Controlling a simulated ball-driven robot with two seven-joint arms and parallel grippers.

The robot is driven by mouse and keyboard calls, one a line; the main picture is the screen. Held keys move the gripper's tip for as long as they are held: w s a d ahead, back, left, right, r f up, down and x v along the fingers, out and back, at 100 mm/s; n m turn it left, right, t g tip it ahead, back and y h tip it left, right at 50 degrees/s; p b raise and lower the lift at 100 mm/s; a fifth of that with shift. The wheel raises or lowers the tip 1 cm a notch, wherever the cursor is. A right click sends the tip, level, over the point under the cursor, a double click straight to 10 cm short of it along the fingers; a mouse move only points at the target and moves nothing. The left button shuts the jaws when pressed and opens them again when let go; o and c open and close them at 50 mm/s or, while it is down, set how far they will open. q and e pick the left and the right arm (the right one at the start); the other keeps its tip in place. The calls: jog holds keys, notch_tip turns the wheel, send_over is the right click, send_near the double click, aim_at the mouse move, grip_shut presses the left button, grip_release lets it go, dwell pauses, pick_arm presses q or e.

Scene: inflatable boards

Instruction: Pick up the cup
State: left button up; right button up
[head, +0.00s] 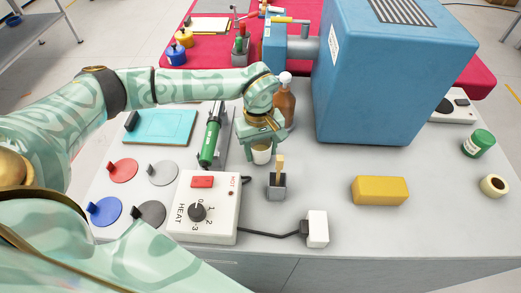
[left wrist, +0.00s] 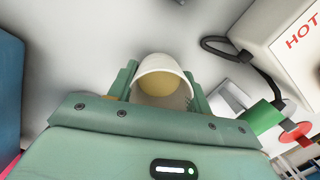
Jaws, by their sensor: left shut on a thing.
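A small cream cup (head: 262,155) is held by my left gripper (head: 262,148) in the middle of the grey worktable in the head view. In the left wrist view the cup (left wrist: 162,80) sits between the two green fingers (left wrist: 160,95) of my left gripper. Its mouth faces the camera, and its inside looks yellowish. The gripper is shut on the cup's sides. I cannot tell whether the cup's base touches the table. My right gripper is not in view.
A brown bottle (head: 284,105) stands right behind the gripper. A grey holder with a wooden-handled tool (head: 277,185) is close in front. The HEAT box (head: 205,208), a green tool (head: 211,140) and a yellow block (head: 380,190) are around. A large blue machine (head: 385,80) stands right.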

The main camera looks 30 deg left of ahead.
pick_arm(q)
jog(key=shift+r+p, duration=1)
jog(key=shift+r, duration=3.35)
jog(key=s+d+r+m+y, duration=0.1)
jog(key=s+r+m, duration=0.5)
jog(key=s+m, duration=0.3)
jog(key=shift+s+d+r+m, duration=0.15)
jog(key=shift+s+d+m, duration=0.15)
jog(key=shift+s, duration=0.3)
